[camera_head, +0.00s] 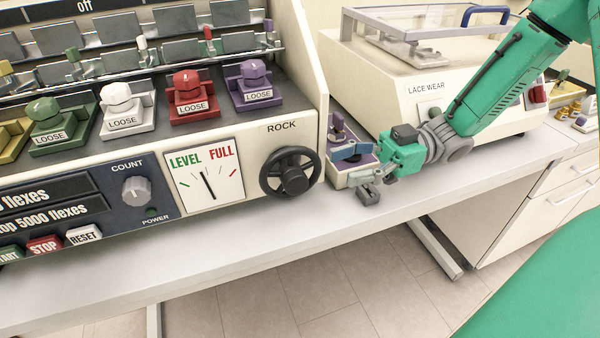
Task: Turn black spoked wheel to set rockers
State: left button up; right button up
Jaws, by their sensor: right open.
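The black spoked wheel (291,173) sits on the front panel of the cream machine, at its right end under the word ROCK. A dial (205,176) marked LEVEL and FULL is left of the wheel; its dark needle stands near the middle, tilted slightly left. My right gripper (358,172) is to the right of the wheel, apart from it, open with its fingers pointing left. Nothing shows between its fingers. My left gripper is not in view. The rockers carry green, white, red (188,92) and purple (253,86) clamps, several labelled LOOSE.
A small box with purple parts (339,172) stands just behind my right gripper. A cream LACE WEAR machine (395,70) stands behind that. The COUNT knob (137,190) and STOP button (45,245) are left. The bench edge (245,235) in front of the wheel is clear.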

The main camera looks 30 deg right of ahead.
aim_at(306, 175)
jog(key=x, duration=0.8)
jog(key=shift+w+a+b, duration=0.1)
jog(key=shift+a+b, duration=0.2)
jog(key=shift+a, duration=0.05)
jog(key=shift+w+f, duration=0.1)
jog(key=shift+w+d+f, duration=0.15)
jog(key=shift+d, duration=0.3)
jog(key=shift+a, duration=1.05)
jog(key=c, duration=0.3)
jog(key=shift+a+r, duration=0.25)
jog(key=c, duration=0.7)
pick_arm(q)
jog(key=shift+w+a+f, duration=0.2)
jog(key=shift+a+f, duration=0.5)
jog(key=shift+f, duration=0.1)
pick_arm(e)
jog(key=shift+w+d+f, duration=0.1)
